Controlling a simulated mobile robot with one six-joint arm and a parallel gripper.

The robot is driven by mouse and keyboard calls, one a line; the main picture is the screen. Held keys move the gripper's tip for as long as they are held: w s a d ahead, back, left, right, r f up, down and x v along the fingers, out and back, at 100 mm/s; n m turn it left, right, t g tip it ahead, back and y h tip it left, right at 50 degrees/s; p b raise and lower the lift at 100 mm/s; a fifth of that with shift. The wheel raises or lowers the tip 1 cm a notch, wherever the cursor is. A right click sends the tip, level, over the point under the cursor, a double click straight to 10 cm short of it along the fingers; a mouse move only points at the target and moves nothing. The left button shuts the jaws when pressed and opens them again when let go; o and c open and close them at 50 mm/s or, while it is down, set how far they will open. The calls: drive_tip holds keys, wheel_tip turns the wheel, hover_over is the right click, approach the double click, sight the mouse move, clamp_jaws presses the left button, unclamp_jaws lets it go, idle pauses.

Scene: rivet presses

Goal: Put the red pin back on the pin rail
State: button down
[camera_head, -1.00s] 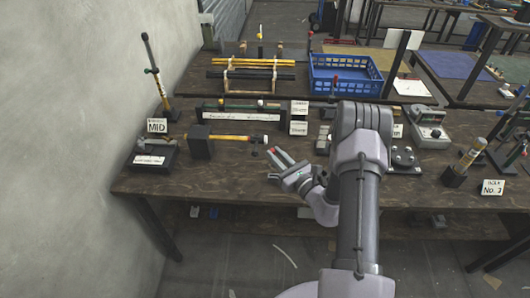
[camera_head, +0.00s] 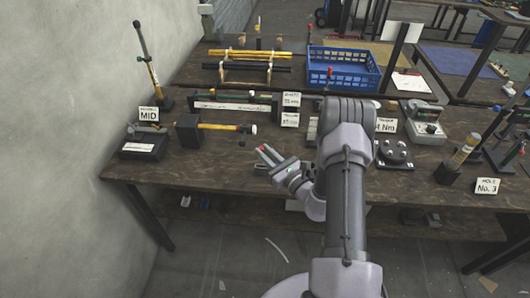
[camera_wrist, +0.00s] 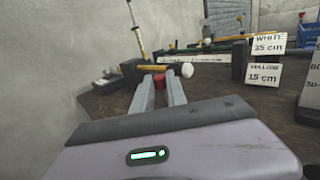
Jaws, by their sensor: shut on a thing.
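My gripper (camera_head: 266,152) is over the front middle of the wooden bench, with its fingers toward the back left. Most of the pin is hidden between the fingers. I cannot tell for sure which fixture is the pin rail. Part of the bench behind my arm is hidden.
A black block with a yellow bar (camera_head: 225,127) lies beyond the fingertips. A long low rack (camera_head: 237,106) and card-bearing blocks (camera_head: 290,119) stand behind. A blue crate (camera_head: 342,85) is farther back. A round-topped fixture (camera_head: 393,152) is right of my arm.

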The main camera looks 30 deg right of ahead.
drive_tip(key=shift+f+b, duration=1.05)
drive_tip(key=shift+f, duration=0.6)
drive_tip(key=shift+f+b, duration=2)
drive_tip(key=shift+b, duration=0.05)
drive_tip(key=shift+r, duration=0.2)
drive_tip(key=shift+r+p, duration=1.2)
drive_tip(key=shift+r, duration=0.35)
drive_tip(key=shift+f+b, duration=0.15)
drive_tip(key=shift+b, duration=0.3)
idle(0.5)
drive_tip(key=shift+f+b, duration=0.3)
drive_tip(key=shift+f, duration=0.05)
drive_tip(key=shift+f+b, duration=1.1)
drive_tip(key=shift+f, duration=0.15)
drive_tip(key=c, duration=1.3)
unclamp_jaws()
drive_tip(key=shift+r, duration=0.1)
